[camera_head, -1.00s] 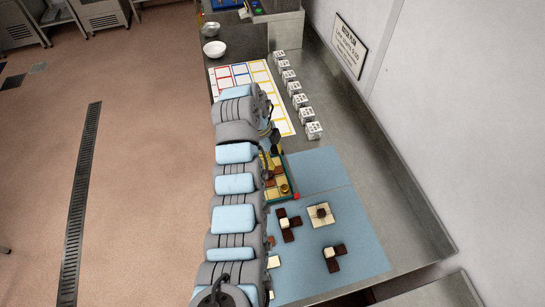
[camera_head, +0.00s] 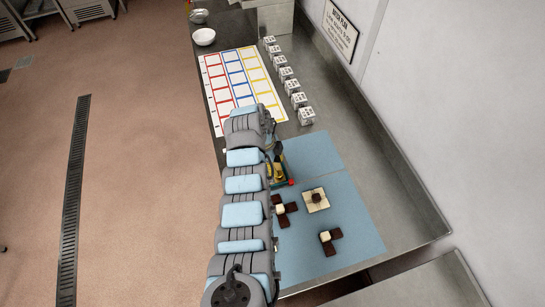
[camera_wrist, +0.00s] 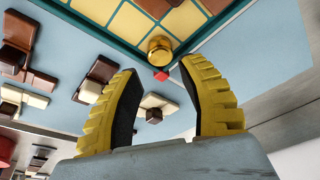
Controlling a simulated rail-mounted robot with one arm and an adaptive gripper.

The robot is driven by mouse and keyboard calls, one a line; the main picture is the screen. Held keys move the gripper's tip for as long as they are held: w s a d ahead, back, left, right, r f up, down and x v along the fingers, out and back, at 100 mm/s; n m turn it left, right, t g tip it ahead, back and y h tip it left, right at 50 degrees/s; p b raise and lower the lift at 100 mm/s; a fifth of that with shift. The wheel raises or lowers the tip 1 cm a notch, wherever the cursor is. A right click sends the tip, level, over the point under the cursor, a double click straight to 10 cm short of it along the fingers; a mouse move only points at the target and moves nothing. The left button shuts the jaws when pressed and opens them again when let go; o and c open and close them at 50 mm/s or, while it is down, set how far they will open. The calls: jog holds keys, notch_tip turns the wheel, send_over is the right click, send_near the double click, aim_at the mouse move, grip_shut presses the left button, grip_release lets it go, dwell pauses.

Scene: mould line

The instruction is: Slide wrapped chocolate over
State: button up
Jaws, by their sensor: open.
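The gold-wrapped chocolate (camera_wrist: 159,48) is a small round piece at the corner of a teal-framed board (camera_wrist: 87,20) with cream and brown squares. My gripper (camera_wrist: 161,68) is open and empty. Its yellow ribbed fingers stand apart, with the gold piece just beyond and between their tips; I cannot tell whether they touch it. A red corner piece (camera_wrist: 161,75) of the board sits near the tips. In the head view, my arm hides most of the board, and my gripper (camera_head: 278,165) is over its near right part. The red corner (camera_head: 291,182) shows there.
Clusters of brown and cream pieces (camera_head: 330,240) lie on the blue mat (camera_head: 355,225), one on a cream square (camera_head: 317,199). A white sheet with coloured grids (camera_head: 236,75) and a row of white blocks (camera_head: 289,85) lie beyond. A wall stands on the right.

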aim_at(279, 173)
jog(key=shift+x, duration=2.75)
grip_shut()
